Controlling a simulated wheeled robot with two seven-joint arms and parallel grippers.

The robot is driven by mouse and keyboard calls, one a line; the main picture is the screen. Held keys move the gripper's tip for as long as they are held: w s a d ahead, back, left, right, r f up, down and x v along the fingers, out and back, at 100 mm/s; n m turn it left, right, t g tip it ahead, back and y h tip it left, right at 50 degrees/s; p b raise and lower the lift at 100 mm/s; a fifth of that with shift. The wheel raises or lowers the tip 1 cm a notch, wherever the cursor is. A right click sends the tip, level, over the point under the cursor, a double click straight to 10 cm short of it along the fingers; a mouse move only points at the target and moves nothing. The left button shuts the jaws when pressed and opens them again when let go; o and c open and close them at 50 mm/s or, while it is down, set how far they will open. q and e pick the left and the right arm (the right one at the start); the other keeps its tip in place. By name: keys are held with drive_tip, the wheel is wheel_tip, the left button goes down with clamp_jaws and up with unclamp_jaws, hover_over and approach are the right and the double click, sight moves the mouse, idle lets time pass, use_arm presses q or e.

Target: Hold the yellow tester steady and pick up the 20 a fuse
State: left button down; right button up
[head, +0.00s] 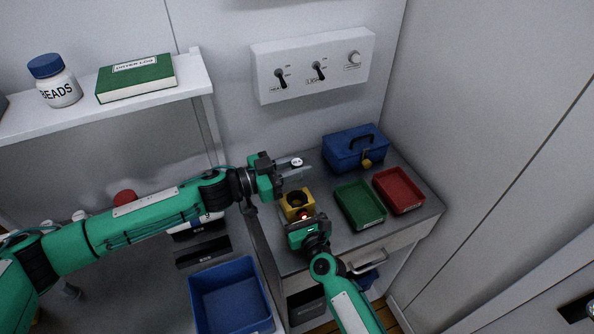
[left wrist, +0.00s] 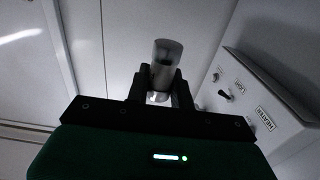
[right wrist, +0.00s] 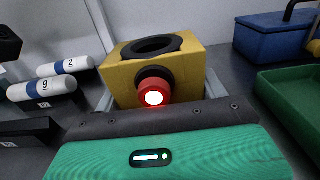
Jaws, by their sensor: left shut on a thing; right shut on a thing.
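The yellow tester (head: 292,206) stands upright on the grey cabinet top. In the right wrist view the tester (right wrist: 185,62) has a black ring-shaped socket on top, seen empty, and a glowing red lamp (right wrist: 153,97) on its front. My right gripper (head: 300,221) is shut on the tester's sides. My left gripper (head: 302,169) is shut on a fuse (head: 297,161), held in the air above and behind the tester. In the left wrist view this fuse (left wrist: 167,60) is a pale grey cylinder standing between the fingers. Its end mark is too small to read.
A green tray (head: 375,222), a red tray (head: 418,205) and a blue toolbox (head: 343,153) stand right of the tester. White-and-blue cylinders (right wrist: 57,67) lie to its left. A switch panel (head: 297,92) is on the wall behind. A blue bin (head: 203,325) is lower left.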

drive_tip(key=o, duration=1.2)
drive_tip(key=v, duration=1.2)
drive_tip(key=shift+f, duration=0.1)
